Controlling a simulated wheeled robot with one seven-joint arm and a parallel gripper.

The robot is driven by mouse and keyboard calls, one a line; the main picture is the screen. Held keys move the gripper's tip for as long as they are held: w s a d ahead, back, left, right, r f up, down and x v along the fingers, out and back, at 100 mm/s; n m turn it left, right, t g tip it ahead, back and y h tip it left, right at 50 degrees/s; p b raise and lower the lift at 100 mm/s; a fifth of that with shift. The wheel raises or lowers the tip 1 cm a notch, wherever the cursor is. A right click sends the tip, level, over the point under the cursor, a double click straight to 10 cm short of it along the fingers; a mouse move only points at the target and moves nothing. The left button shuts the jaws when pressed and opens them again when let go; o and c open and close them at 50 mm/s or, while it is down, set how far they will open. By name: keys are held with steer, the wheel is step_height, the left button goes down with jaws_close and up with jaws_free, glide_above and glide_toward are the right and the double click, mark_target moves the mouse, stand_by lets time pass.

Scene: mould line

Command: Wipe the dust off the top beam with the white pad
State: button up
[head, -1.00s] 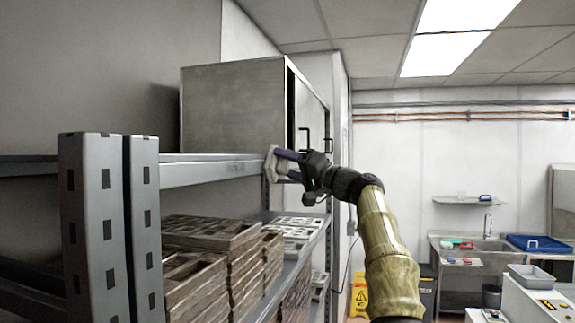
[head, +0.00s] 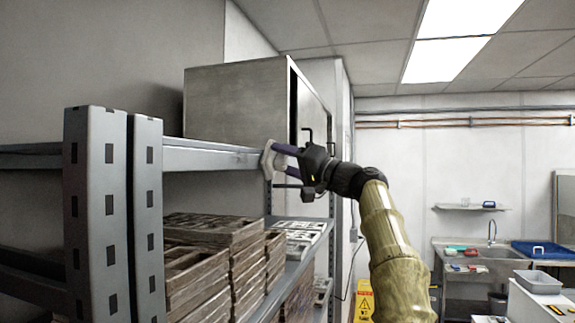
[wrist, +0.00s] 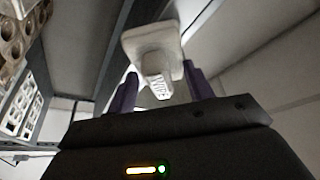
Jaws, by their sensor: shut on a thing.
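The white pad (head: 268,160) has a pale block-like grip and is held upright against or very close to the front face of the top beam (head: 205,155), near its far right end. My gripper (head: 284,161) is shut on the pad's grip, with its purple fingers on either side. In the wrist view the pad (wrist: 152,42) and its lettered grip show between the two fingers (wrist: 158,88). The pad's wiping face is hidden. I cannot clearly make out dust on the beam in the head view.
A grey perforated shelf post (head: 95,210) stands at the near left. A metal cabinet (head: 235,100) stands behind the beam. Stacked brown moulds (head: 215,235) fill the shelf below. A sink (head: 490,255) is far right.

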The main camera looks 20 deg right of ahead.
mark_target(271, 156)
steer(key=shift+a, duration=0.1)
steer(key=shift+s+a+f+b, duration=0.1)
steer(key=shift+s+a+b, duration=0.1)
steer(key=shift+s+b, duration=0.3)
steer(key=shift+s+a+b, duration=0.75)
steer(key=shift+s+b, duration=0.15)
steer(key=shift+b, duration=0.15)
steer(key=shift+s, duration=0.15)
steer(key=shift+a, duration=0.1)
steer(key=shift+s+a+b, duration=0.3)
steer(key=shift+s+b, duration=0.1)
steer(key=shift+b, duration=0.2)
steer(key=shift+s+a+b, duration=0.7)
steer(key=shift+s+b, duration=0.05)
steer(key=shift+s, duration=0.15)
steer(key=shift+s+a, duration=0.1)
steer(key=shift+r, duration=0.2)
